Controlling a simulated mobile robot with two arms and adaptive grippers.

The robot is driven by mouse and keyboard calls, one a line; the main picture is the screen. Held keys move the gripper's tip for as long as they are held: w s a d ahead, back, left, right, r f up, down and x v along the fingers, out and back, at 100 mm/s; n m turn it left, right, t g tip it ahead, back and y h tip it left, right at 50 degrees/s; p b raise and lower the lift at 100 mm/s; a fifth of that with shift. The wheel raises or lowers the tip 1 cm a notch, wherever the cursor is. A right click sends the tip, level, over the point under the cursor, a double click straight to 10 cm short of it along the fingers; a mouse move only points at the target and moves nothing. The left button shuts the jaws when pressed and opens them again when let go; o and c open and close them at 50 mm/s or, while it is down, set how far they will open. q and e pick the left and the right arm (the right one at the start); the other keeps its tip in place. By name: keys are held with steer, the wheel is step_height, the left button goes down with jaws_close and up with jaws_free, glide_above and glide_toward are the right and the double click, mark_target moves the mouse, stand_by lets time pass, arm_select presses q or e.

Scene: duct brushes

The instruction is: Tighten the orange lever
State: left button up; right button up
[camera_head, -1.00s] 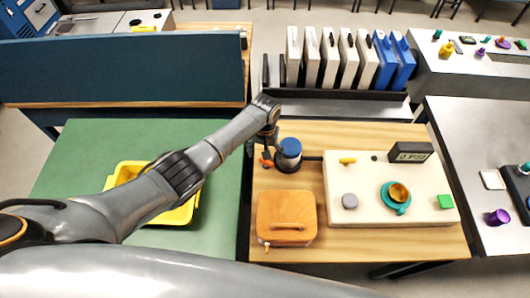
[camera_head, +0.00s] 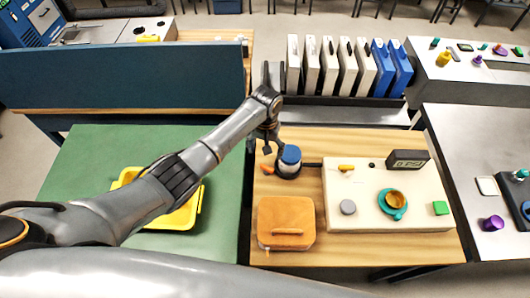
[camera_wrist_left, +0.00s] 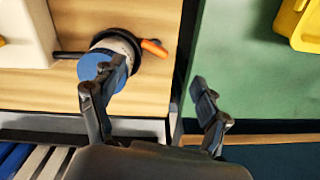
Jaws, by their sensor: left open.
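The orange lever (camera_head: 267,169) sticks out to the left from the base of a dark, round fixture with a blue top (camera_head: 290,155) on the wooden table. In the left wrist view the orange lever (camera_wrist_left: 154,48) points right from the fixture's dark ring, and the blue cylinder (camera_wrist_left: 100,66) lies partly behind one finger. My left gripper (camera_head: 267,148) is just left of the fixture; in the wrist view its fingers (camera_wrist_left: 160,82) are spread wide with nothing between them. The lever is beyond the fingertips, apart from them. My right gripper is not in view.
An orange box (camera_head: 286,221) sits in front. A yellow tray (camera_head: 178,216) lies on the green table (camera_head: 75,190). Several binders (camera_head: 329,65) stand behind.

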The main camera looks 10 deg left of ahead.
arm_select(q)
step_height(320, 180, up, 4)
steer(key=shift+r, duration=0.1)
stand_by(0.4)
stand_by(0.5)
step_height(320, 180, up, 12)
steer(key=shift+w, duration=0.2)
